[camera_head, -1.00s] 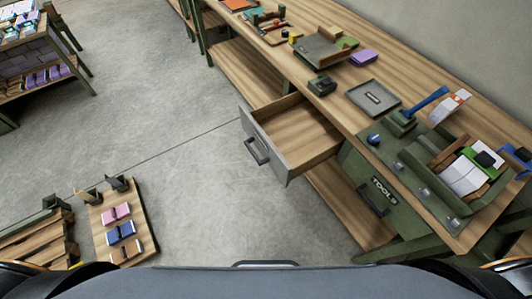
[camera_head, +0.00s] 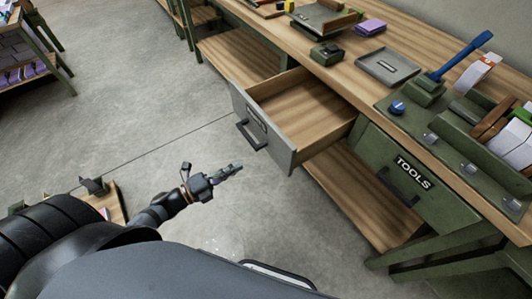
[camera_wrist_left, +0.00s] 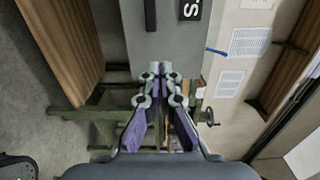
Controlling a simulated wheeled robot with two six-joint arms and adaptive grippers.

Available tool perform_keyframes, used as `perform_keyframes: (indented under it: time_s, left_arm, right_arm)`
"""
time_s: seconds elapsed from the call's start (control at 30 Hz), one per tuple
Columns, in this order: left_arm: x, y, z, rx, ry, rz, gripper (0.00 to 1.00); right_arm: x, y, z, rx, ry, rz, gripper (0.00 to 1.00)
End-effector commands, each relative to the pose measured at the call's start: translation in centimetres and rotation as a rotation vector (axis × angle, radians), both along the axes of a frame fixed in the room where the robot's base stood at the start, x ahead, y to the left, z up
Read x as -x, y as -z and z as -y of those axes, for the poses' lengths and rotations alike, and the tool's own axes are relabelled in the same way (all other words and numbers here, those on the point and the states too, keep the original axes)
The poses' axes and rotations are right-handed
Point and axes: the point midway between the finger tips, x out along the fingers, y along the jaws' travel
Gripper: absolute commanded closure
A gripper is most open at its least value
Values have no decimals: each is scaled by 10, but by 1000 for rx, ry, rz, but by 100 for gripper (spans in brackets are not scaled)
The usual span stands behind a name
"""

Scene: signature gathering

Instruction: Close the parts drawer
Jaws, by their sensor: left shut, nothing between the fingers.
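The parts drawer is pulled out from under the workbench, with a grey front (camera_head: 262,138) and a bare wooden inside (camera_head: 303,105). Its dark handle (camera_head: 250,135) is on the front. My left gripper (camera_head: 238,167) is shut and empty, below and in front of the drawer front, apart from it in the head view. In the left wrist view the shut fingertips (camera_wrist_left: 160,68) point toward a grey panel (camera_wrist_left: 175,45) bearing a dark bar and a label ending in S. My right gripper is not in view.
A green drawer labelled TOOLS (camera_head: 400,178) is closed at the right. The bench top (camera_head: 345,80) holds a grey tray (camera_head: 389,66), organisers and tools. A lower shelf (camera_head: 350,190) lies beneath. Grey floor (camera_head: 130,110) is clear left of the drawer.

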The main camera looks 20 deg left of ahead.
Motion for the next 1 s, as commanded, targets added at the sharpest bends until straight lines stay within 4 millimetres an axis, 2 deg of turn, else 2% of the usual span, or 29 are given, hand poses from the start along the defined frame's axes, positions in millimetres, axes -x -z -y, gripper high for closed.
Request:
perform_keyframes:
  time_s: [0.1, 0.3, 0.5, 0.7, 1.0]
  left_arm:
    - [-23, 0, 16, 5, -5, 6, 100]
    - [-57, -3, 43, 7, -6, 2, 100]
    - [-81, -1, 62, 4, -5, -1, 100]
    - [-89, 0, 69, 3, -2, -3, 100]
    - [-89, 1, 69, 2, -2, -3, 100]
  right_arm:
    - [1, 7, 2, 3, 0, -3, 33]
    - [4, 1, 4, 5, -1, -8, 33]
    - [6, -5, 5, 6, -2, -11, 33]
    - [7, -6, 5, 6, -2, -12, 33]
    - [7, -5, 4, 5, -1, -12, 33]
